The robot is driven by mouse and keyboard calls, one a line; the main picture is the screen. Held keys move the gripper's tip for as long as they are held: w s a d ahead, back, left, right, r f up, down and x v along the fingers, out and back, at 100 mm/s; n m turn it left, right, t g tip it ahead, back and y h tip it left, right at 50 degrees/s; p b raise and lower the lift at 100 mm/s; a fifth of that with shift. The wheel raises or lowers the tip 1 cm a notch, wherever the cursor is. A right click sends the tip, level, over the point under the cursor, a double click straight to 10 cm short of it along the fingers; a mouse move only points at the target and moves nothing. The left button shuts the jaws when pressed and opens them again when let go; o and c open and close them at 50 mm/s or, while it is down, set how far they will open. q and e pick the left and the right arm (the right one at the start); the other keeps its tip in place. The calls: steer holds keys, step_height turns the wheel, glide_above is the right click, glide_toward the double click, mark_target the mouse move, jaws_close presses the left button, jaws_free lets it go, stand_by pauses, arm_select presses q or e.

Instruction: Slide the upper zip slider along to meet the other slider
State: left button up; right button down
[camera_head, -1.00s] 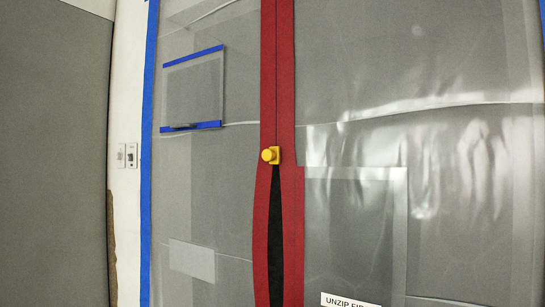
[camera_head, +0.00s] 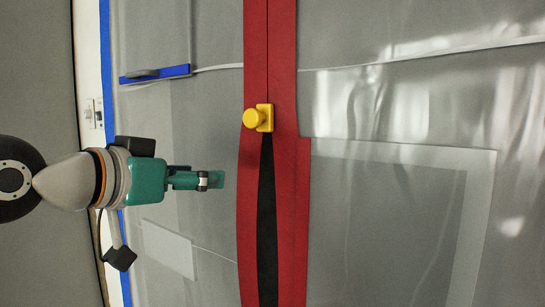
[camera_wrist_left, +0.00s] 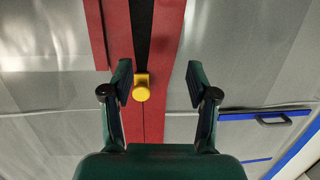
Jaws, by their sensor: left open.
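One yellow zip slider (camera_head: 258,118) with a round knob shows on the red zip strip (camera_head: 283,200), at the top of a dark slit (camera_head: 267,215). Above it the strip is closed. No second slider is in view. My left gripper (camera_head: 217,180) is to the left of the strip and lower than the slider, apart from it in the picture. In the left wrist view my left gripper (camera_wrist_left: 158,75) is open and empty. The slider (camera_wrist_left: 141,86) appears between its fingers there, nearer the left-hand one; the depth between them is unclear. My right gripper is not in view.
A grey plastic sheet with blue tape (camera_head: 113,220) along its left edge surrounds the zip. A blue-edged pocket (camera_head: 155,74) is at upper left. A clear panel (camera_head: 400,151) is right of the zip. A wall switch (camera_head: 94,112) is at far left.

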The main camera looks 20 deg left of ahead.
arm_select(q)
steer(key=s+r+t+h, duration=0.2)
steer(key=s+r, duration=0.6)
steer(key=r, duration=0.1)
steer(key=p, duration=0.6)
glide_toward(249, 117)
steer(key=shift+m, duration=0.4)
steer(key=x, duration=1)
steer(key=shift+s, duration=0.1)
jaws_close()
